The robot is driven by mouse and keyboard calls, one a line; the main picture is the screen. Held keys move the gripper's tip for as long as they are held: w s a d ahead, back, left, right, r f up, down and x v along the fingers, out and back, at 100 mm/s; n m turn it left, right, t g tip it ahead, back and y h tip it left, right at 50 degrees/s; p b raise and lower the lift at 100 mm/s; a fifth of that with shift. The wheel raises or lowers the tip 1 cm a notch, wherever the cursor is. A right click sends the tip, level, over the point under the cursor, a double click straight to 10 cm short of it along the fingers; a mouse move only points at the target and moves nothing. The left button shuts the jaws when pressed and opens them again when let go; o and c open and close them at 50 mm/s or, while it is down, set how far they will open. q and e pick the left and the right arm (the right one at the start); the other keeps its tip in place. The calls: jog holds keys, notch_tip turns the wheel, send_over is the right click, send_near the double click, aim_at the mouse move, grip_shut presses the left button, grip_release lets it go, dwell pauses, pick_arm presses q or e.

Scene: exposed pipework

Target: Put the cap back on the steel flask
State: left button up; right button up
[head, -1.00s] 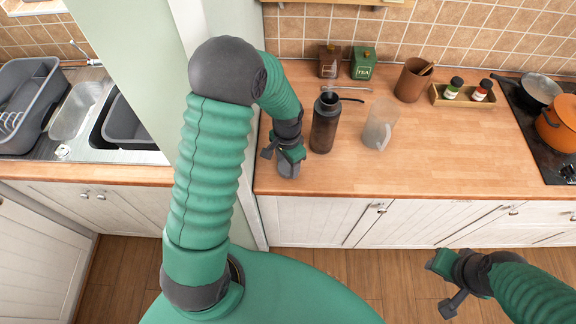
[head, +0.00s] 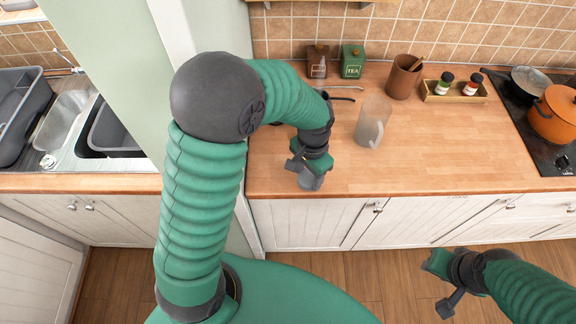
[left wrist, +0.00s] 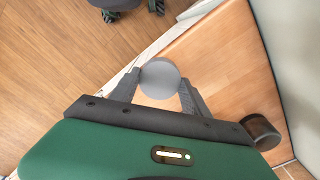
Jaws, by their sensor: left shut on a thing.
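My left gripper (head: 309,172) is shut on a grey round cap (head: 309,182) over the counter near its front edge. The left wrist view shows the cap's flat round face (left wrist: 160,78) between the two fingers. The dark steel flask is almost wholly hidden behind my left forearm in the head view. A dark cylinder, which looks like the flask (left wrist: 262,132), stands apart from the cap at the right of the left wrist view. My right gripper (head: 441,282) is open and empty, in front of the cabinets above the floor.
A clear jug (head: 371,122) stands right of my left gripper. Behind are a brown tin (head: 317,62), a green tea tin (head: 352,62), a brown pot (head: 403,78) and a jar rack (head: 454,92). A pale upright panel (head: 92,65) bounds the left. The counter's right middle is clear.

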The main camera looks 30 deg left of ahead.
pick_arm(q)
jog(key=d, duration=0.6)
jog(key=shift+s+d+r+b, duration=0.15)
jog(key=shift+d+r+b, duration=0.1)
jog(key=shift+r+b, duration=0.1)
jog(key=a+n, duration=0.1)
jog(key=a, duration=0.1)
jog(key=a+f+n, duration=0.1)
jog(key=a, duration=0.2)
jog(key=a+n, duration=0.2)
jog(key=a, duration=0.1)
jog(key=shift+s+a+f, duration=0.1)
jog(key=shift+s+f, duration=0.05)
jog(key=shift+a, duration=0.2)
